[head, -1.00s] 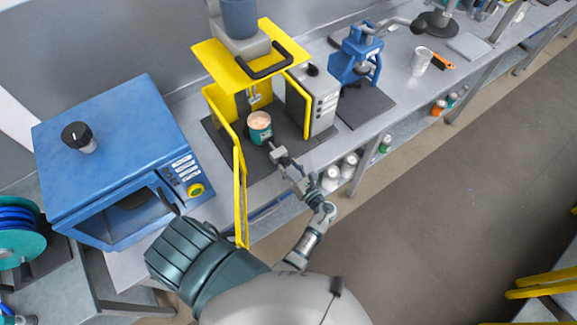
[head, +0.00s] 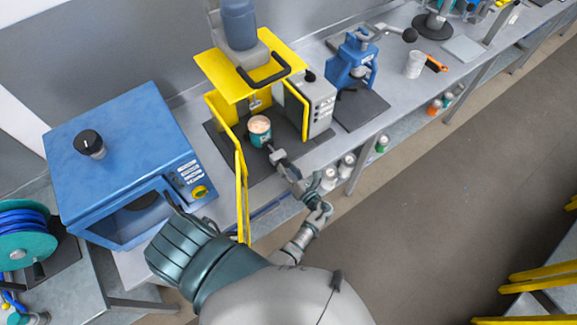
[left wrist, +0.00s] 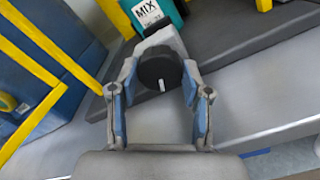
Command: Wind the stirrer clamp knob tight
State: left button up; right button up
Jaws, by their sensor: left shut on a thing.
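The clamp knob (left wrist: 158,74) is round and black with a short white mark, seen face-on in the left wrist view. It sits on a grey clamp block (left wrist: 161,42) in front of a teal can (left wrist: 150,12) labelled MIX. My left gripper (left wrist: 160,92) has its blue-padded fingers on either side of the knob, shut on it. In the head view my left gripper (head: 280,160) is at the front of the stirrer, just below the can (head: 259,131), and hides the knob. The can stands inside the yellow guard (head: 226,110), under the stirrer head. My right gripper is not in view.
A yellow guard door (head: 242,195) stands open to the left of my arm. A blue oven-like box (head: 125,135) is at left. A grey control box (head: 318,103) and blue press (head: 351,63) stand to the right. The floor in front is clear.

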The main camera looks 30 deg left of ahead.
pick_arm(q)
jog(key=shift+a+m, duration=0.1)
jog(key=shift+m, duration=1.1)
jog(key=shift+p, duration=0.3)
jog(key=o, duration=0.9)
jog(key=shift+o, duration=1.3)
jog(key=shift+w, duration=0.1)
jog(key=shift+a+f, duration=0.1)
jog(key=v, duration=0.7)
jog(key=shift+d, duration=0.4)
